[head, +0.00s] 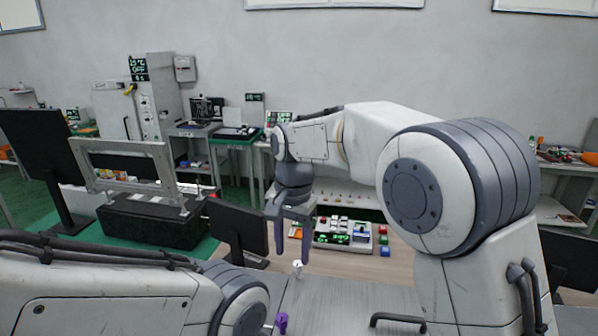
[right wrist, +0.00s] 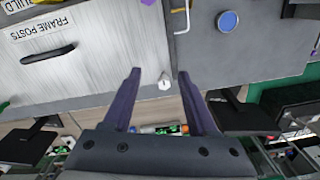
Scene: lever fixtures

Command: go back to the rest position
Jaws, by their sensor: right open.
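My right gripper (head: 289,256) hangs down over the work surface near the middle of the head view. Its two fingers are apart with nothing between them, and in the right wrist view (right wrist: 160,76) they also stand open. A small white knob (head: 297,266) sits close by the fingertips in the head view. It also shows in the right wrist view (right wrist: 164,84), between and beyond the fingertips; I cannot tell if it is touched.
A device with coloured buttons (head: 343,233) stands behind the right gripper. A dark monitor (head: 238,232) stands to its left. A purple object (head: 281,321) is at the bottom edge. A drawer labelled FRAME POSTS (right wrist: 60,58) and a blue disc (right wrist: 228,21) show in the wrist view.

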